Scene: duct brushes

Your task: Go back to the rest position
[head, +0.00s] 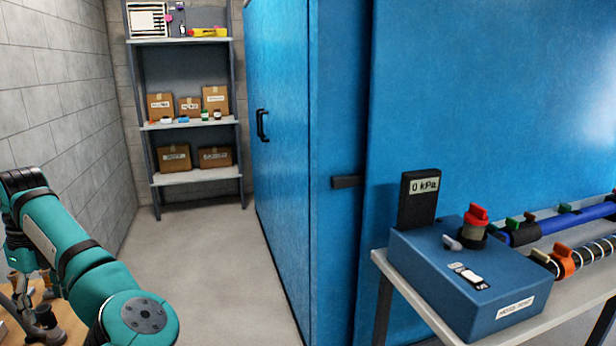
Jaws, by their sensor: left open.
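My left arm, teal with dark joint bands, comes in from the left edge and its elbow reaches the bottom of the head view. My left gripper (33,305) shows small and partly cut off at the lower left, beyond the arm. It is open, and I see nothing held in it. It is over or near a wooden surface (70,330), partly hidden by the arm; I cannot tell whether it touches anything. My right gripper is not in view.
A blue test box (455,280) with a 0 kPa gauge (424,185), red knob (477,214) and hoses (570,222) sits on a grey bench (400,285) at the right. A tall blue cabinet (340,110) stands behind. Shelves (195,177) hold boxes. The floor (205,260) between is clear.

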